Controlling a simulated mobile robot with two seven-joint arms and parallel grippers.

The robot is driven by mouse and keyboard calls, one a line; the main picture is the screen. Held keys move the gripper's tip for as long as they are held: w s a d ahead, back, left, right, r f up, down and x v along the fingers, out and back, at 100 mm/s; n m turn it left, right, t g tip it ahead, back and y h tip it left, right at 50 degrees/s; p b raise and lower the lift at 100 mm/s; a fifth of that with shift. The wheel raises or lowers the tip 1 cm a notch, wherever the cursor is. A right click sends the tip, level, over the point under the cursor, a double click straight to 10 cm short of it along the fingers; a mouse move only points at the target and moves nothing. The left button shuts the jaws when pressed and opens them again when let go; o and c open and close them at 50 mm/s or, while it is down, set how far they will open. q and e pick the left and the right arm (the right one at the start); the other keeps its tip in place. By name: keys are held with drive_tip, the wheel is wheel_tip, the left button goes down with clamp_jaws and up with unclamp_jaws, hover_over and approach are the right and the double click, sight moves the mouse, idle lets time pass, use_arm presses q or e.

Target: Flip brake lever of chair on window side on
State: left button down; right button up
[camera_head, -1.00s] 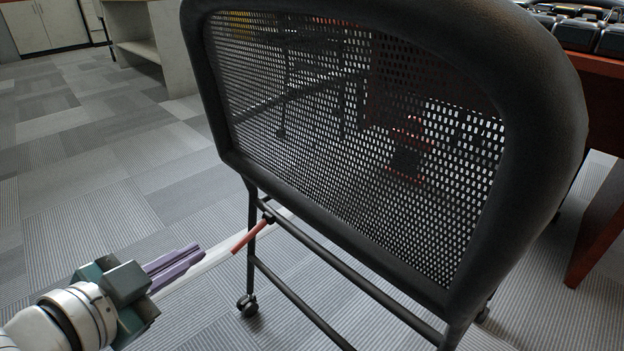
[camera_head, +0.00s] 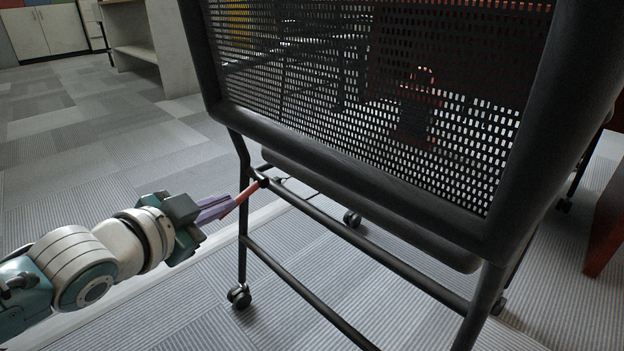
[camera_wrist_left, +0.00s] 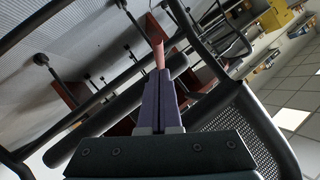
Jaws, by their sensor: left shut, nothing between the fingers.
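The black chair (camera_head: 340,160) stands close in front of me, its mesh back toward me. Its red brake lever (camera_head: 240,197) sticks out from the frame's left side, sloping down toward the left. My left gripper (camera_head: 229,203) is shut, with its purple fingertips at the lever's lower end. They look to touch or nearly touch it. In the left wrist view the shut fingers (camera_wrist_left: 160,75) point at the reddish lever (camera_wrist_left: 158,52), which lies just beyond their tips. My right gripper is not in view.
A caster (camera_head: 239,296) stands below the chair's left leg. A wooden desk (camera_head: 607,215) is at the right edge. Pale shelving (camera_head: 150,50) stands at the back left. The carpet (camera_head: 90,150) on the left is clear.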

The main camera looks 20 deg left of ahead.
use_arm(q)
drive_tip(key=shift+w+a+f+b, duration=0.3)
drive_tip(key=shift+a+f, duration=0.05)
drive_tip(key=shift+f, duration=0.2)
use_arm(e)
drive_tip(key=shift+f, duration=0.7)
